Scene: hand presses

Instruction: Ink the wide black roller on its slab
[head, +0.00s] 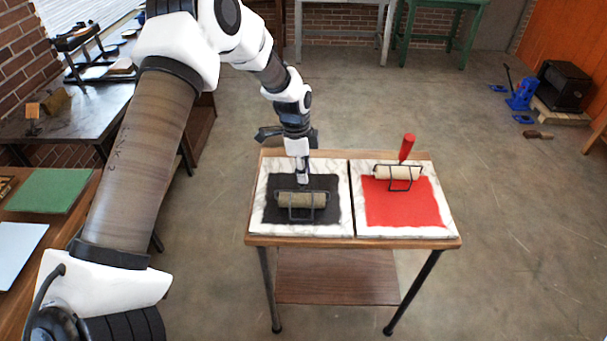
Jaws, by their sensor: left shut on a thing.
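The wide roller (288,200) has a beige cylinder in a dark wire frame. It lies over the black ink patch (325,185) on the left marble slab (342,222). My left gripper (302,175) comes down from behind and is shut on the roller's handle, most of which the gripper hides. I cannot tell whether the cylinder touches the ink. The cylinder looks mostly beige. My right gripper is not in view.
A second roller with a red handle (407,147) rests on the red ink patch (400,212) of the right slab. Both slabs stand on a small wooden table (440,243). A workbench (85,125) stands at left. A blue item (522,96) sits on the floor at right.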

